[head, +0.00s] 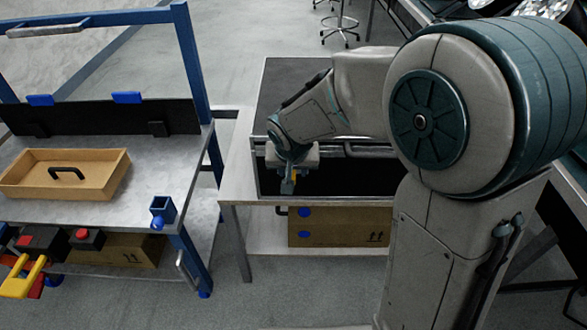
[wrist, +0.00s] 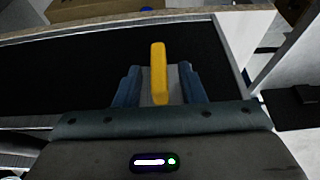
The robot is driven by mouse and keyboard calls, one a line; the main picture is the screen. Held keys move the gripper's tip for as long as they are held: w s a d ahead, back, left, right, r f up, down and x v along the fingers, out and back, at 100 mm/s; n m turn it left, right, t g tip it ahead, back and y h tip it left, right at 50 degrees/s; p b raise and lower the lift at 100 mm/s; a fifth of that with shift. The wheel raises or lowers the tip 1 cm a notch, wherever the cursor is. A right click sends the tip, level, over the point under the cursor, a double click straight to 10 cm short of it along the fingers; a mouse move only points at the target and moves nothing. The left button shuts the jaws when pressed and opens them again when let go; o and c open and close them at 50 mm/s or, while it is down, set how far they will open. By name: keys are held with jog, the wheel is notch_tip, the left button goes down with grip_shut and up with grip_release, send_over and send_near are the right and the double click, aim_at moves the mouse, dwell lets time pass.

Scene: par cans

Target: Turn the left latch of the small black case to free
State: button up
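The small black case (head: 310,78), with pale metal edges, sits on a light table in the middle of the head view; my arm hides its right part. A yellow latch handle (wrist: 159,72) stands out from the case's black face (wrist: 60,75) in the wrist view. In the head view, a bit of yellow shows at the left of the case's front. My gripper (head: 288,183) is at that front. In the wrist view, the fingers of my gripper (wrist: 160,84) are apart on both sides of the handle, with a narrow gap each side. The other latch is not visible.
A cardboard box (head: 340,226) is on the shelf below the case. A blue-framed workbench (head: 100,215) stands at the left with a wooden tray (head: 105,165) on it. Yellow and red tools (head: 30,268) lie at lower left.

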grip_shut()
jog(key=shift+d, duration=0.15)
jog(key=shift+a+f+b, duration=0.1)
jog(key=shift+a+b, duration=0.1)
jog(key=shift+b, duration=0.25)
jog(key=b, duration=0.1)
jog(key=h+b, duration=0.2)
jog(key=b, duration=0.1)
jog(key=shift+a+f+n, duration=0.25)
jog(key=shift+n, duration=0.05)
jog(key=n+h+b, duration=0.1)
jog(key=h, duration=0.4)
jog(key=n+t+h+b, duration=0.1)
jog(key=h, duration=0.3)
jog(key=a+f+n+h+b, duration=0.1)
jog(key=h, duration=0.4)
jog(key=shift+n+t+h, duration=0.3)
jog(key=shift+n+t, duration=0.1)
jog(key=shift+o, duration=0.3)
grip_release()
